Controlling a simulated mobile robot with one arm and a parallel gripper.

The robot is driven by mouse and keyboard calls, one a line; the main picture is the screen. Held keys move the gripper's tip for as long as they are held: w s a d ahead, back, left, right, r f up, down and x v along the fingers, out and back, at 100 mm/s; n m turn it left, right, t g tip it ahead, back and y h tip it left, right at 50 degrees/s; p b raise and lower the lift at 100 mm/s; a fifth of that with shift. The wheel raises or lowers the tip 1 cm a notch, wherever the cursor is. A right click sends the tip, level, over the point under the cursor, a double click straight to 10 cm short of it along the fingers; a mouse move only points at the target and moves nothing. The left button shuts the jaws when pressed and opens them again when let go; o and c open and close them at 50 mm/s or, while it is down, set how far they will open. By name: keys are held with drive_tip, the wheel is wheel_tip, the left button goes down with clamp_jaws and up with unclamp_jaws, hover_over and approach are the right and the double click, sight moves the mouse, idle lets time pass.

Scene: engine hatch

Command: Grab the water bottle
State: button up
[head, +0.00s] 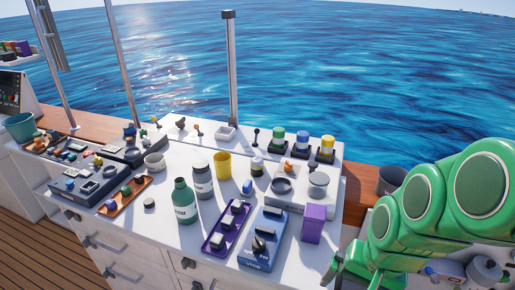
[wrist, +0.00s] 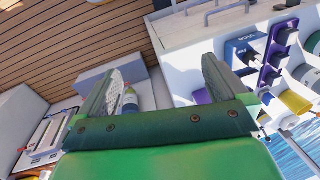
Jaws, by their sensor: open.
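A green bottle (head: 184,203) with pale lettering stands upright on the white counter in the head view. A grey bottle (head: 202,181) with a dark cap and a light label stands just behind it. I cannot read which is labelled water. My gripper (wrist: 163,72) is open, its two grey fingers spread and nothing held between them. In the wrist view a small bottle (wrist: 130,101) with a blue and yellow band shows beyond the left finger, partly hidden by it. In the head view my green arm is at the right, well away from the two standing bottles.
A yellow cup (head: 222,164), a purple tray (head: 226,228), a blue switch box (head: 262,240) and a purple box (head: 313,224) crowd the counter (head: 160,245). A dark cup (head: 391,180) stands by my arm. Drawer handles line the counter's front; wooden deck (head: 30,235) lies left.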

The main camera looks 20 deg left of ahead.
drive_tip(key=w+a+f+m+t+y, duration=0.1)
drive_tip(key=w+a+m+y, duration=0.1)
drive_tip(key=w+a, duration=0.35)
drive_tip(key=w+a+f+m+t+y, duration=0.1)
drive_tip(key=w+a+y, duration=0.1)
drive_tip(key=a, duration=0.7)
drive_tip(key=m+t+y, duration=0.4)
drive_tip(key=m+y, duration=0.1)
drive_tip(key=m, duration=0.8)
approach(185, 203)
drive_tip(key=a+f+m+t, duration=0.1)
drive_tip(key=m, duration=0.1)
drive_tip(key=w+a+f+m+t, duration=0.1)
drive_tip(key=a+m, duration=0.1)
drive_tip(key=m, duration=0.1)
drive_tip(key=a+f+m, duration=0.2)
drive_tip(key=m, duration=0.1)
drive_tip(key=shift+w+t+h, duration=0.25)
drive_tip(key=shift+t+h, duration=0.15)
drive_tip(key=shift+w+a+f+m+t, duration=0.15)
drive_tip(key=shift+f+m+t, duration=0.15)
drive_tip(key=shift+f+m, duration=0.45)
drive_tip(key=shift+x, duration=3.7)
drive_tip(key=shift+w+r, duration=0.1)
drive_tip(key=shift+w, duration=0.1)
drive_tip(key=shift+c, duration=0.3)
drive_tip(key=c, duration=1.2)
drive_tip(key=shift+o, duration=0.2)
